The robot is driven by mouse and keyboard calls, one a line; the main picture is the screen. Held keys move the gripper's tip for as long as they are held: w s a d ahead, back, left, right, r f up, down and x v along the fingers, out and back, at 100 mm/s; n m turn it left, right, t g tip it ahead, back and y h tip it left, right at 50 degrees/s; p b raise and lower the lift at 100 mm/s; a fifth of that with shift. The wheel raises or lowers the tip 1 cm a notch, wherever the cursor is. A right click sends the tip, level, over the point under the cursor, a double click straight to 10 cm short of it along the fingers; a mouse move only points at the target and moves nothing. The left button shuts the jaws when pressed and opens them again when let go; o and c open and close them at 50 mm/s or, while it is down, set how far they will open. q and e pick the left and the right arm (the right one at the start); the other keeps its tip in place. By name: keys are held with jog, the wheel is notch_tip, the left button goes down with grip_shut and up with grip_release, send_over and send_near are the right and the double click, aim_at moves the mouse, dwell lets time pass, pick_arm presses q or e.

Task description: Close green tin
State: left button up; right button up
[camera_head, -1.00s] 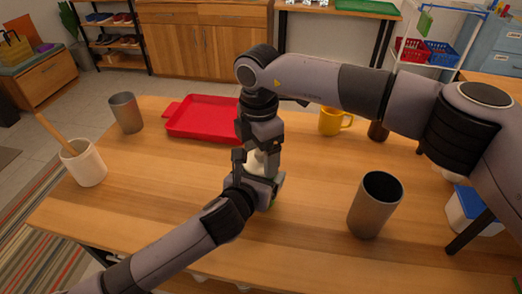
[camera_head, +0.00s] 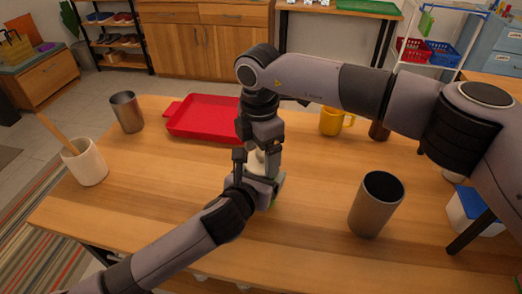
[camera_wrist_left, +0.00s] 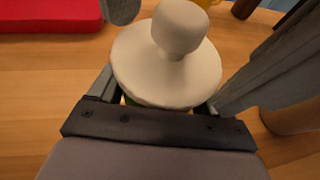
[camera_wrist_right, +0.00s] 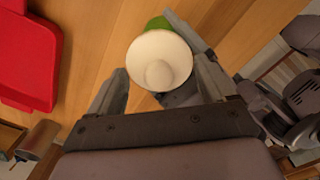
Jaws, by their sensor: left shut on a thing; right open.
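The green tin (camera_head: 273,203) is mostly hidden between my arms at the table's middle. My left gripper (camera_head: 262,184) is shut on it. A cream lid with a round knob (camera_wrist_left: 168,65) shows over the tin in the left wrist view. In the right wrist view the lid (camera_wrist_right: 158,62) covers most of the tin, and a strip of green (camera_wrist_right: 158,23) shows past its edge. I cannot tell whether the lid is fully seated. My right gripper (camera_head: 258,150) points down from above, open, and in its wrist view the lid appears between its fingers.
A red tray (camera_head: 205,116) lies behind on the left. A grey cup (camera_head: 375,205) stands to the right, a yellow mug (camera_head: 331,122) behind. A white crock with a wooden utensil (camera_head: 84,163) and a metal cup (camera_head: 127,112) stand left. The front table is clear.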

pick_arm(q)
jog(key=shift+w+d+r, duration=0.1)
jog(key=shift+d+r, duration=0.05)
jog(key=shift+r, duration=0.2)
pick_arm(e)
jog(key=shift+s+a+f, duration=0.2)
jog(key=shift+s+f, duration=0.2)
jog(key=shift+f, duration=0.1)
pick_arm(q)
jog(key=shift+f, duration=0.15)
pick_arm(e)
notch_tip(320, 180, up, 4)
jog(key=shift+w+f, duration=0.1)
jog(key=shift+f, duration=0.1)
pick_arm(q)
jog(key=shift+f, duration=0.1)
pick_arm(e)
jog(key=shift+w+d+r, duration=0.1)
jog(key=shift+d+r, duration=0.05)
jog(key=shift+r, duration=0.15)
jog(key=c, duration=1.4)
jog(key=shift+o, duration=0.2)
jog(key=shift+f, duration=0.25)
jog(key=shift+r, duration=2.05)
